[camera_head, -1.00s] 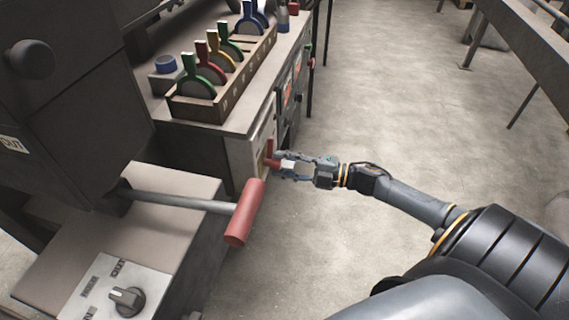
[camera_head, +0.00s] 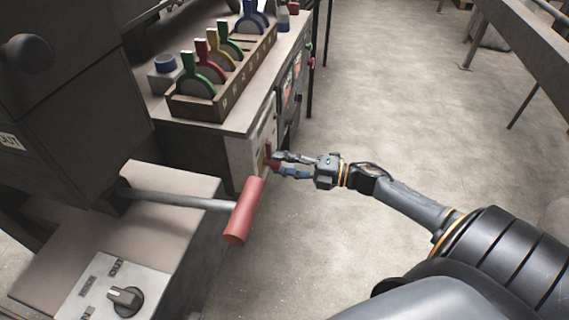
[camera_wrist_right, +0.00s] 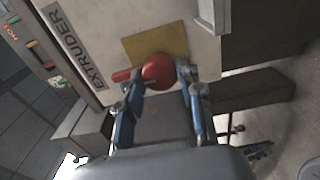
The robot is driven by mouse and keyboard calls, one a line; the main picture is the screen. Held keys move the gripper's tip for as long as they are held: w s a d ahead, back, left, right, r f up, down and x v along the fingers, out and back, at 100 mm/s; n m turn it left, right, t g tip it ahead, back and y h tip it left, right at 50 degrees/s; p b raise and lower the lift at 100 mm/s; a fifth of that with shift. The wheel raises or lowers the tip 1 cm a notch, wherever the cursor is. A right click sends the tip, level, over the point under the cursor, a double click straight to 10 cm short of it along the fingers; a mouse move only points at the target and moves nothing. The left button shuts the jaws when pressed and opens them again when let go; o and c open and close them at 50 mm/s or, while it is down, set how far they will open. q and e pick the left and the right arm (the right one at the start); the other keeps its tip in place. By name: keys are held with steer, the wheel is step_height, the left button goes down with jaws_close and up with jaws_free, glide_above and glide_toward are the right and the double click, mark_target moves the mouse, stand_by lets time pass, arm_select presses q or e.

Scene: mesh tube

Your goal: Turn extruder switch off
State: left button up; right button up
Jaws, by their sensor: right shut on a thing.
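The extruder switch is a red round knob with a short red handle on a yellow plate (camera_wrist_right: 141,46). In the right wrist view the knob (camera_wrist_right: 159,70) sits between my right gripper's fingertips (camera_wrist_right: 159,77), and its handle (camera_wrist_right: 121,76) points left past the left finger. The panel beside it reads EXTRUDER (camera_wrist_right: 76,46). In the head view the switch (camera_head: 268,151) is small on the cabinet front, with my right gripper (camera_head: 275,164) shut on it. The fingers partly cover it there. My left gripper is not in view.
A red-handled lever (camera_head: 244,212) sticks out from the machine at the left, near my right arm's side. A wooden rack (camera_head: 225,90) of coloured tools stands on the cabinet top. A grey dial (camera_head: 126,299) is at the lower left.

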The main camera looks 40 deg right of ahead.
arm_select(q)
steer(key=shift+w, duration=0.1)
arm_select(e)
steer(key=shift+f, duration=0.1)
steer(key=o, duration=1.2)
steer(key=shift+c, duration=0.2)
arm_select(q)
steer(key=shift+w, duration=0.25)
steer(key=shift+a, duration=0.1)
arm_select(e)
steer(key=shift+s, duration=0.1)
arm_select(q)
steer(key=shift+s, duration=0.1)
arm_select(e)
steer(key=v, duration=1.2)
steer(key=shift+a, duration=0.1)
